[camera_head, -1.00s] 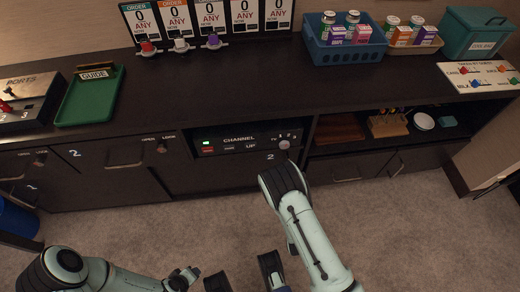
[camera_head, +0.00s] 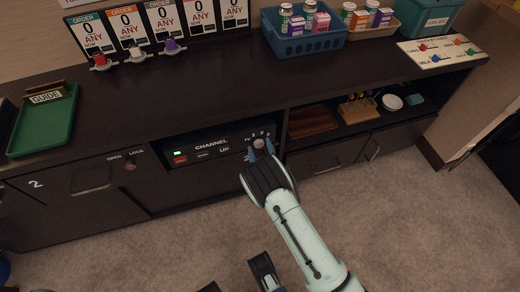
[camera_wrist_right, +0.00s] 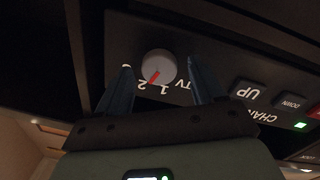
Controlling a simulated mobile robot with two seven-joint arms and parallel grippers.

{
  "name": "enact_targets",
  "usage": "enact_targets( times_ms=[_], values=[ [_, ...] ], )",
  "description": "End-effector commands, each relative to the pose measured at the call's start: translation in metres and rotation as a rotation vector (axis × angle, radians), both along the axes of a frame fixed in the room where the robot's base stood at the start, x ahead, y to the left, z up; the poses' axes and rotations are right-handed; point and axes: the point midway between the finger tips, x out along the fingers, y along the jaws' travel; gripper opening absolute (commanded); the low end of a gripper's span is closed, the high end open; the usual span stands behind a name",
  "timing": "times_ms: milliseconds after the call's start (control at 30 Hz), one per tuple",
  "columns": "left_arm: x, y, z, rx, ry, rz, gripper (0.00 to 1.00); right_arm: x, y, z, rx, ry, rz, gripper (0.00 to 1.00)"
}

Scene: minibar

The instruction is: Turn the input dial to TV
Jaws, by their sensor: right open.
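The input dial (camera_head: 258,143) is a round grey knob at the right end of the channel panel (camera_head: 212,149), under the counter. In the right wrist view the dial (camera_wrist_right: 158,67) has a red pointer slanting to the lower left, toward the labels 1 and 2. The TV label (camera_wrist_right: 188,86) is on the pointer's right in that view. My right gripper (camera_head: 260,151) is open in front of the panel. In the wrist view its two blue fingers (camera_wrist_right: 160,85) stand on either side of the dial, with gaps. I cannot tell how deep they reach.
The counter edge overhangs the panel. Right of the panel is an open shelf with a wooden block (camera_head: 357,108) and a white dish (camera_head: 392,102). A green tray (camera_head: 45,125) and a blue basket (camera_head: 303,42) stand on the counter. The carpet in front is clear.

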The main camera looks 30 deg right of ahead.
Motion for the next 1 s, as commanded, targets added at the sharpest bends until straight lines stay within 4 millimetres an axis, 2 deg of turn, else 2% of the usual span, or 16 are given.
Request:
enact_targets(
  times_ms=[233,400,767,1000],
  values=[
    [-0.0007,0.0001,0.0000,0.000,0.002,0.001,0.43,0.0007,-0.0003,0.0004,0.000,0.000,0.000,0.68],
    [-0.0005,0.0000,0.0000,-0.001,0.001,0.001,0.43,0.0005,-0.0002,0.0002,0.000,0.000,0.000,0.12],
    [0.0016,-0.0003,0.0020,0.000,-0.006,0.000,0.43,0.0002,-0.0001,0.0000,-0.037,0.009,-0.001,0.12],
    [0.0083,-0.0014,0.0082,0.000,-0.027,-0.001,0.43,0.0000,0.0004,-0.0006,-0.172,0.043,0.000,0.12]
  ],
)
